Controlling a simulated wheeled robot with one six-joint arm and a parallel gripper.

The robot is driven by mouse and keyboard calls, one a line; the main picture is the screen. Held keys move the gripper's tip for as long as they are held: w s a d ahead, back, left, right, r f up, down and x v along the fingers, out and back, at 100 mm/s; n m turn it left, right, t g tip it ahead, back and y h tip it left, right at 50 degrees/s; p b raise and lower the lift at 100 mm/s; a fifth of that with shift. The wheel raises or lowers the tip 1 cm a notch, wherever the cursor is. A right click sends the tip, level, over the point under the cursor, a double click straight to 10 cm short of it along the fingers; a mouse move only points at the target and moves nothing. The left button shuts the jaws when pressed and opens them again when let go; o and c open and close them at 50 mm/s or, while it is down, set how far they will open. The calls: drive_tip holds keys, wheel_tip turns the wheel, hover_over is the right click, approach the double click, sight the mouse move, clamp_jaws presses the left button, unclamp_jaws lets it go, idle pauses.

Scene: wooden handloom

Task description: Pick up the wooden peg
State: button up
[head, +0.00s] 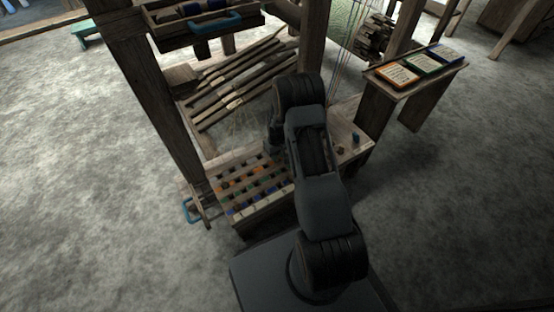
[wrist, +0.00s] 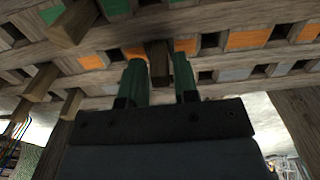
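In the wrist view a wooden peg (wrist: 158,62), brown and square-sided, stands out from a board (wrist: 225,70) with rows of dark holes and orange, green and grey patches. My gripper (wrist: 160,68) has its two green fingers apart, one on each side of this peg. A narrow gap shows on the peg's right; on its left I cannot tell whether the finger touches. More wooden pegs (wrist: 72,22) stick out at the left of the wrist view. In the head view my arm hides my gripper and this peg; part of the patterned board (head: 250,190) shows left of the arm.
Loom posts (head: 155,95) rise close on the left and behind. A shelf with a blue handle (head: 215,25) hangs at the upper left. A side table with coloured cards (head: 415,68) stands at the right. The floor (head: 460,200) is clear at the right.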

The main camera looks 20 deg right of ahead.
clamp_jaws()
